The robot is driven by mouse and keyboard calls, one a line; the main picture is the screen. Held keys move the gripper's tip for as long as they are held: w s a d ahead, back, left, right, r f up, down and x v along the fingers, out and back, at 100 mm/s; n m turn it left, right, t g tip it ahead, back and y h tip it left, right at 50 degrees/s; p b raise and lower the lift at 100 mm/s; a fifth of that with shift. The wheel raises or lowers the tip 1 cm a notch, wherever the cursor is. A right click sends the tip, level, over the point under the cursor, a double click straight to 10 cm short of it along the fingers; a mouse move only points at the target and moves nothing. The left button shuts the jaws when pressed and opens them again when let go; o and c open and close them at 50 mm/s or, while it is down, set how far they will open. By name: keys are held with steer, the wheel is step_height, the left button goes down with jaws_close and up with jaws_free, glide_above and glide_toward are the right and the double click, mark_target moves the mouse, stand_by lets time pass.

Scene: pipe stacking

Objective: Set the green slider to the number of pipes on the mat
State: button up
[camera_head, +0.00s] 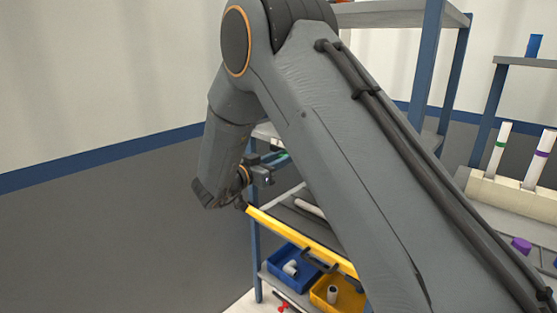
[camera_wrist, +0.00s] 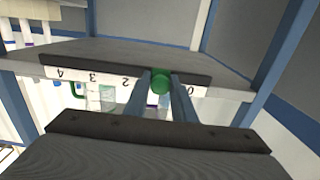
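The green slider (camera_wrist: 160,82) shows as a round knob in the wrist view, in front of a white number strip (camera_wrist: 110,82). The strip reads 4, 3, 2 and 0 from left to right, upside down. The knob stands between 2 and 0, where the fingers hide the strip. My gripper (camera_wrist: 161,86) has one finger on each side of the knob, which fills the gap between them. A white pipe (camera_head: 309,207) lies behind the yellow-edged drawer front. I cannot make out the mat clearly.
A blue bin (camera_head: 283,277) and a yellow bin (camera_head: 322,300) with white fittings stand below the yellow bar (camera_head: 300,240). At right, white pipes with green (camera_head: 502,146) and purple (camera_head: 541,155) bands stand in a beige holder (camera_head: 515,197). Open floor lies at left.

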steer(key=o, duration=0.4)
steer(key=shift+s+a, duration=0.1)
steer(key=v, duration=0.7)
steer(key=shift+s+a, duration=0.2)
steer(key=shift+a, duration=0.05)
